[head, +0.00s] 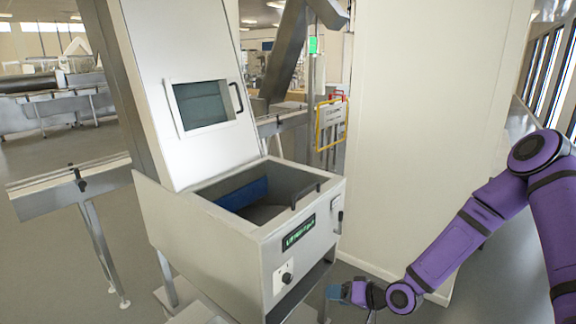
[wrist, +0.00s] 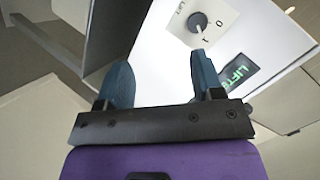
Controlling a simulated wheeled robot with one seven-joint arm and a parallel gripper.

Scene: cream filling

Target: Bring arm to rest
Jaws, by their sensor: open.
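My purple arm (head: 445,248) reaches in from the right in the head view. My gripper (head: 335,292) is low beside the front right corner of a pale metal machine (head: 205,235). In the wrist view my gripper (wrist: 160,80) shows two blue fingers apart with nothing between them. Beyond the fingers are the machine's black knob (wrist: 198,22) and a green lit display (wrist: 238,72). I cannot tell exactly how far the fingertips are from the machine.
The machine's lid (head: 185,60) stands raised, and its bin (head: 265,195) is open with a blue part (head: 243,193) inside. A pale pillar (head: 425,120) stands behind my arm. A metal conveyor (head: 70,190) is at the left. Grey floor (head: 500,270) shows around my arm.

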